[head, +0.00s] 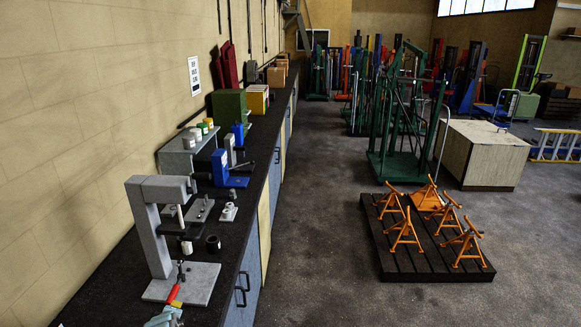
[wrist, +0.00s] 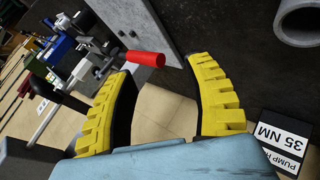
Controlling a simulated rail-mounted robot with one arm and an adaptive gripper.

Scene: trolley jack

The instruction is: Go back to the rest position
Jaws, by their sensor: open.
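My gripper (wrist: 160,68) has two yellow ridged fingers on a light blue body. In the wrist view the fingers are spread apart, with nothing held between them. A red cylindrical handle (wrist: 143,58) shows just beyond the left fingertip; whether it touches the finger cannot be told. In the head view my gripper (head: 175,304) is at the bottom edge, in front of the light grey press (head: 150,225) on the bench. The red handle (head: 173,293) shows there close to the fingers. Much of my gripper is cut off by the frame.
The dark bench top (head: 110,290) runs along the wall, with a blue vise (head: 230,170) and a green box (head: 229,105) farther back. A grey tube (wrist: 299,22) and a torque label (wrist: 285,140) are at the wrist view's right. Orange stands (head: 404,232) occupy a floor pallet.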

